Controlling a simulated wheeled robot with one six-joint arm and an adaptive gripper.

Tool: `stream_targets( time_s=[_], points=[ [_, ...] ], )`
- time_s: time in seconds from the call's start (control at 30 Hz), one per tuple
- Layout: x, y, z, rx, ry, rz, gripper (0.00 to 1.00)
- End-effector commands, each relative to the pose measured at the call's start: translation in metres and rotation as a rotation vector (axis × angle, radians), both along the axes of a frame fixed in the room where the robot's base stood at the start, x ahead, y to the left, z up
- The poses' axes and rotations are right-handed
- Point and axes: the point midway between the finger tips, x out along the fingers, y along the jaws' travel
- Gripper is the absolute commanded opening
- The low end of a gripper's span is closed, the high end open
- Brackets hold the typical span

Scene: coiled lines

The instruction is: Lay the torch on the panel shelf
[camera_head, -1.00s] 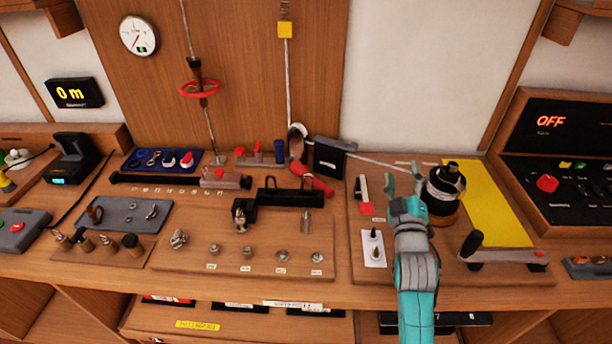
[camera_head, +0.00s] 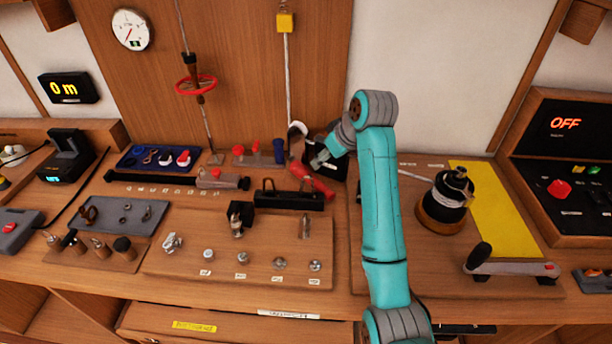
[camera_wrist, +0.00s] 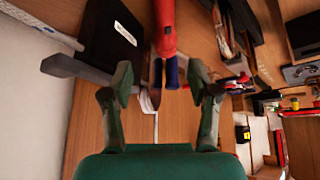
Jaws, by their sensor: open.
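The torch (camera_head: 313,181) is a red cylinder lying slantwise on the bench, left of the black box. In the wrist view the red torch (camera_wrist: 165,30) reaches down from the top edge to between the fingertips. My gripper (camera_head: 318,158) is low over the bench by the torch and black box, partly covered by my arm. In the wrist view my gripper (camera_wrist: 160,80) has its green fingers spread, with visible space on both sides of the torch. I cannot tell which surface is the panel shelf.
The black box (camera_wrist: 115,30) stands close beside one finger. A white ring (camera_head: 297,130) and a blue post (camera_head: 279,151) stand close behind the torch. A black rack (camera_head: 289,200) lies in front.

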Motion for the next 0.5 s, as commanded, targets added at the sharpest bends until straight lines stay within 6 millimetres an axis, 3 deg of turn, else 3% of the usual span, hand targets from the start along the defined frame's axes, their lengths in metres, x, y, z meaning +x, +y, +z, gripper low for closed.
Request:
stream_targets(
  time_s=[0.17, 0.5],
  points=[
    [-0.008, 0.005, -0.009, -0.002, 0.057, 0.026, 0.6],
    [0.009, 0.019, -0.048, -0.002, 0.057, 0.026, 0.6]
  ],
)
